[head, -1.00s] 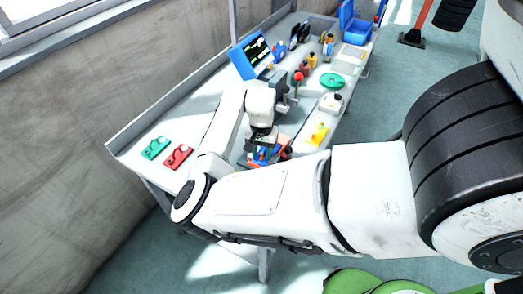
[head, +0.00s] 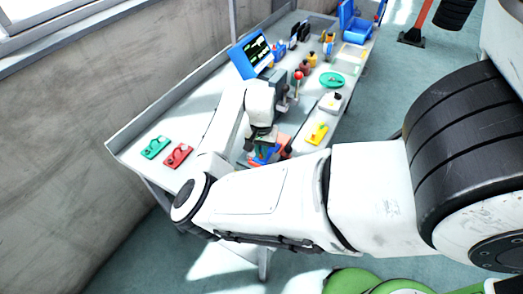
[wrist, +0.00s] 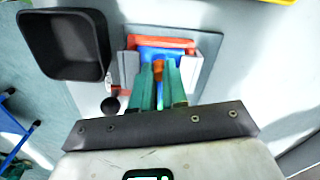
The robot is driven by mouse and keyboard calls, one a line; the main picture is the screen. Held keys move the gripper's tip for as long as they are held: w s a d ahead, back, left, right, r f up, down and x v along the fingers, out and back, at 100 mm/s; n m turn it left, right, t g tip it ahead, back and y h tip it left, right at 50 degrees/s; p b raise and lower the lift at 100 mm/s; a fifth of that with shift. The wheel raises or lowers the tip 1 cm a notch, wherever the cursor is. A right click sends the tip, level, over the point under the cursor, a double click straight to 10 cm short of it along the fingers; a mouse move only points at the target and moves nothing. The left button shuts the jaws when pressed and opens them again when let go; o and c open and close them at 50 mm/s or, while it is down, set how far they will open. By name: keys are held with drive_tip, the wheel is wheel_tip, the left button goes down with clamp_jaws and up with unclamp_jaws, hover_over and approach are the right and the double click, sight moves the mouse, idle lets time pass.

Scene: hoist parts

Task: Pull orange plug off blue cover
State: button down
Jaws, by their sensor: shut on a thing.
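In the wrist view the orange plug (wrist: 158,69) stands between the two green fingers of my gripper (wrist: 160,77), which are shut on it. The blue cover (wrist: 165,52) lies just beyond and below the fingertips, in front of a red-orange part in a grey holder. The fingers hide part of the cover, and I cannot tell whether the plug still touches it. In the head view my gripper (head: 261,146) points down at the near part of the bench, with the blue cover (head: 268,153) partly showing under it. The plug is not clear there.
A black bin (wrist: 66,45) stands left of the holder in the wrist view. On the bench (head: 205,128) lie a green part (head: 155,148), a red part (head: 178,155) and a yellow part (head: 317,134). A blue-framed screen (head: 252,54) stands at the back.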

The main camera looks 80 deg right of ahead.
drive_tip(key=shift+r+p, duration=1.4)
drive_tip(key=shift+r, duration=0.15)
drive_tip(key=shift+r+p, duration=0.4)
drive_tip(key=shift+r, duration=1.05)
